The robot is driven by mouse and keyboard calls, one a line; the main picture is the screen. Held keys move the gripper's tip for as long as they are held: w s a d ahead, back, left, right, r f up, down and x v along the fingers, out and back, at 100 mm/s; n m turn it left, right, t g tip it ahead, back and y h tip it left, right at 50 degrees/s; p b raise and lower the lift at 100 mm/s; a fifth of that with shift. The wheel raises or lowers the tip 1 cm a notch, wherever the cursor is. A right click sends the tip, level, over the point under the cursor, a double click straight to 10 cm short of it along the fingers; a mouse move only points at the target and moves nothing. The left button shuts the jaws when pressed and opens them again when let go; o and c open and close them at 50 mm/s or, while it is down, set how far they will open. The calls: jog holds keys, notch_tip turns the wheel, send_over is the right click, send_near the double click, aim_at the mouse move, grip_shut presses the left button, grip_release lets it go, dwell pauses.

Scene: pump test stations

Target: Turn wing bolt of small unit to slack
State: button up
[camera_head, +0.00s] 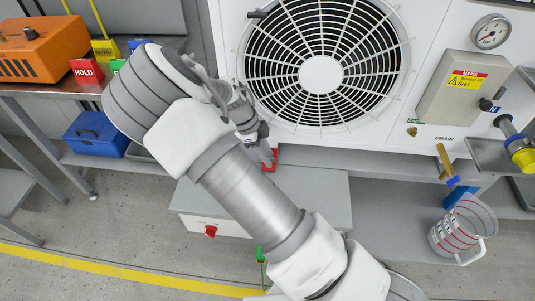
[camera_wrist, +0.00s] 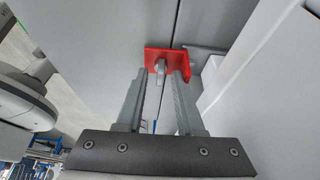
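In the wrist view, a grey wing bolt (camera_wrist: 159,68) sits at a red bracket (camera_wrist: 166,58) against a grey surface. My gripper (camera_wrist: 161,80) points at it, with one finger on each side of the wing. A gap shows between the fingers, and they appear not to be closed on the wing. In the head view, my gripper (camera_head: 262,152) is below the fan of the large white unit, and part of the red bracket (camera_head: 271,157) shows beside it. My arm hides much of this area. The low grey box (camera_head: 315,195) under the white unit may be the small unit.
The large white unit (camera_head: 400,150) with its fan stands close behind my gripper. A red knob (camera_head: 210,231) is on the grey box's front. A measuring jug (camera_head: 462,232) stands at the right. A bench with an orange device (camera_head: 45,48) is at the left.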

grip_shut()
